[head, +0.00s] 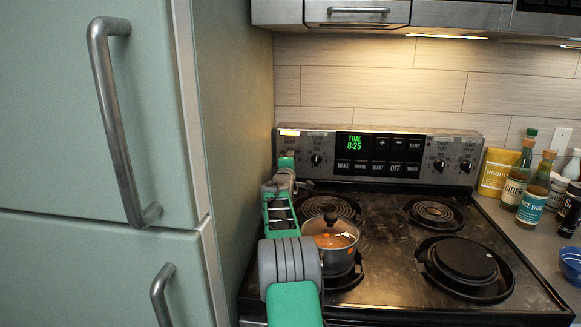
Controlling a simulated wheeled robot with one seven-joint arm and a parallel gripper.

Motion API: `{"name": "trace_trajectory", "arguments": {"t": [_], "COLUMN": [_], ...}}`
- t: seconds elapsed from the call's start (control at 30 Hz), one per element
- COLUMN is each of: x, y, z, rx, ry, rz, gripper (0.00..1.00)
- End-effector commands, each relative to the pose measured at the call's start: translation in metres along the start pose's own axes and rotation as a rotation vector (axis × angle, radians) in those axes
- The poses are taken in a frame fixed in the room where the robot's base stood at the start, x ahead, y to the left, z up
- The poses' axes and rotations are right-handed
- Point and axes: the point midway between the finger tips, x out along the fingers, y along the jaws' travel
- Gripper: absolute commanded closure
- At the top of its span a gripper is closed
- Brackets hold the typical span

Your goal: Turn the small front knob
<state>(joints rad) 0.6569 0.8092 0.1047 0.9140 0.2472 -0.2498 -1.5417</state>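The coil stove (390,235) has a back panel (425,150) with dark knobs on it. One knob (316,160) shows at the panel's left part, and two more, a left one (439,165) and a right one (466,167), show at its right part. I cannot tell which is the small front knob. My green and grey arm reaches over the stove's left side. My gripper (286,163) is at the panel's far left, just left of the visible left knob. It covers that part of the panel, so any knob there is hidden. Its fingers are too small to tell open or shut.
A lidded pot (333,248) stands on the left burners, close beside my arm. A black round item (465,260) sits on the front right burner. A green fridge (90,180) stands close on the left. Bottles (532,195) crowd the right counter.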

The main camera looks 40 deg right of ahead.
Motion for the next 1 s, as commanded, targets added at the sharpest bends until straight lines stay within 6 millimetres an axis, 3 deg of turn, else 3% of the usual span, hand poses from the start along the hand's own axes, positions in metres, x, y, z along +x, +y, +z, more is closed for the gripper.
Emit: {"name": "trace_trajectory", "arguments": {"t": [0.57,0.6,0.83,1.0], "x": [0.0000,0.0000,0.0000,0.0000], "y": [0.0002,0.0002,0.0000,-0.0001], "z": [0.0002,0.0002,0.0001,0.0000], "rx": [0.034,0.034,0.033,0.033], "ry": [0.000,0.000,0.000,0.000], "rz": [0.000,0.000,0.000,0.000], "gripper": [1.00,0.60,0.42,0.42]}}
